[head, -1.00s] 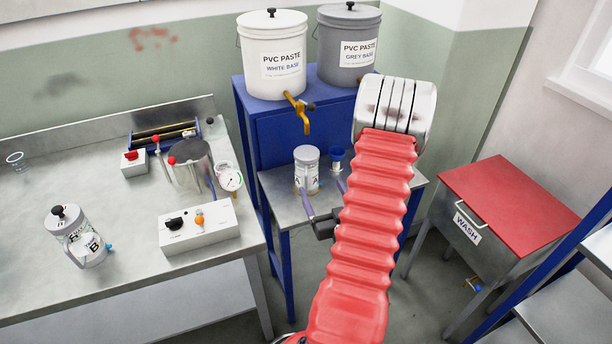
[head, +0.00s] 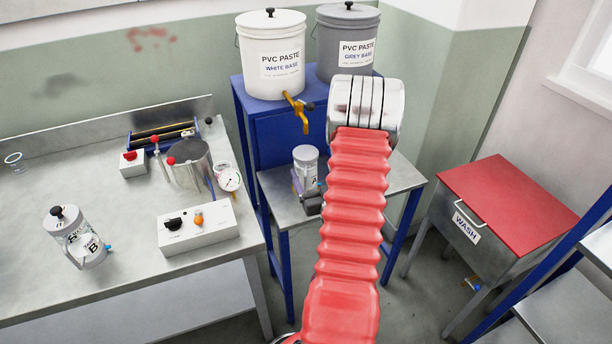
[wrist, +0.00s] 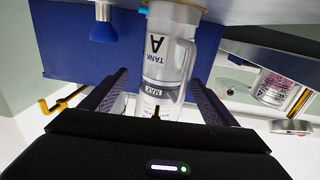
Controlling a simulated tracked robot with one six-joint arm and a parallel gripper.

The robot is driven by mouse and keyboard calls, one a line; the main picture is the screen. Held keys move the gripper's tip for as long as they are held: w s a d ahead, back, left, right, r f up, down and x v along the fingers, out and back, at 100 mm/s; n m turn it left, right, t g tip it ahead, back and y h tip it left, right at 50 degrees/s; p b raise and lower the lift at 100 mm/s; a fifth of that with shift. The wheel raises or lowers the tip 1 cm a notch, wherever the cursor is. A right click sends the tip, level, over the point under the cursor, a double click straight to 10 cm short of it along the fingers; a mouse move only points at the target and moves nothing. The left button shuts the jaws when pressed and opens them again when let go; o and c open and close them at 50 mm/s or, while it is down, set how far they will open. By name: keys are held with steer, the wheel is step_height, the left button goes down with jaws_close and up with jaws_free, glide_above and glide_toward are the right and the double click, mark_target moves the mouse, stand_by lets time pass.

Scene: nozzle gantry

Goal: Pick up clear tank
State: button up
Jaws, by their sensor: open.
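A clear tank (head: 306,162) with a pale top stands on the small metal table below the PVC paste buckets. In the wrist view the tank (wrist: 165,62), marked "TANK A" and "MAX", appears upside down with a handle on one side. My gripper (wrist: 156,88) is open, with one finger on each side of the tank. No clear contact shows. In the head view my gripper (head: 311,200) is at the tank's lower part, and my red-sleeved arm hides some of the table.
A similar tank marked B (head: 78,240) stands on the left bench (head: 110,295). A brass tap (head: 299,110) juts out above the small table (head: 395,178). A red-lidded wash bin (head: 505,205) stands right.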

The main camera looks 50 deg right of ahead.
mark_target(302, 156)
steer(key=shift+a+x, duration=0.25)
steer(key=shift+x, duration=2.35)
steer(key=shift+w+f, duration=0.15)
steer(key=c, duration=2)
jaws_close()
